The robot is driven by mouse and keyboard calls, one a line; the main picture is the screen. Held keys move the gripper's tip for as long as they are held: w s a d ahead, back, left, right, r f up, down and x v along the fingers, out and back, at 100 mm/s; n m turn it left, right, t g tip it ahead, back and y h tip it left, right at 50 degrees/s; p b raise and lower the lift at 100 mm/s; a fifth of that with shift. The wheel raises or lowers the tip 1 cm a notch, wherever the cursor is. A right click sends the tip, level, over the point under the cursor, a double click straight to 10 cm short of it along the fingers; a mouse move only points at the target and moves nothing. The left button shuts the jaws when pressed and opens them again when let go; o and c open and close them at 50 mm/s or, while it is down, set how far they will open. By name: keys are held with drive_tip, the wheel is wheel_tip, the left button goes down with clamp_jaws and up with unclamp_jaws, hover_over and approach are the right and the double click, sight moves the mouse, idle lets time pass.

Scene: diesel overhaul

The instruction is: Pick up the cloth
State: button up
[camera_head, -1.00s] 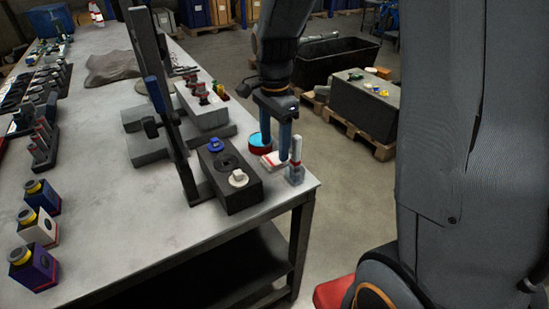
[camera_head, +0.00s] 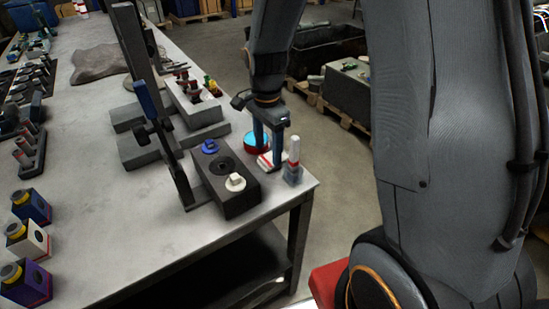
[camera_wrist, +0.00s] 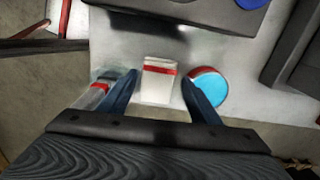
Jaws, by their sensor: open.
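A folded white cloth with a red stripe (camera_head: 266,160) lies on the worktable (camera_head: 140,225) close to its near right corner. My gripper (camera_head: 268,154) is down over the cloth with its fingers pointing down. In the wrist view the cloth (camera_wrist: 158,88) shows between my two blue fingers (camera_wrist: 160,80), with a gap on both sides. The gripper is open and holds nothing.
A red tin with a blue top (camera_wrist: 208,88) stands close beside one finger, and a grey-and-white bottle (camera_head: 293,162) with a red band beside the other. A dark block (camera_head: 226,186) with round caps is just left. A crumpled grey rag (camera_head: 100,60) lies far back.

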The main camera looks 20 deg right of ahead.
sight(269, 159)
drive_tip(key=shift+d+f+p, duration=0.2)
drive_tip(key=shift+f+p, duration=0.2)
drive_tip(key=shift+f, duration=1.2)
drive_tip(key=shift+c, duration=0.3)
drive_tip(key=c, duration=0.8)
drive_tip(key=shift+o, duration=0.2)
drive_tip(key=shift+r, duration=0.1)
wheel_tip(269, 159, up, 10)
drive_tip(key=b, duration=0.2)
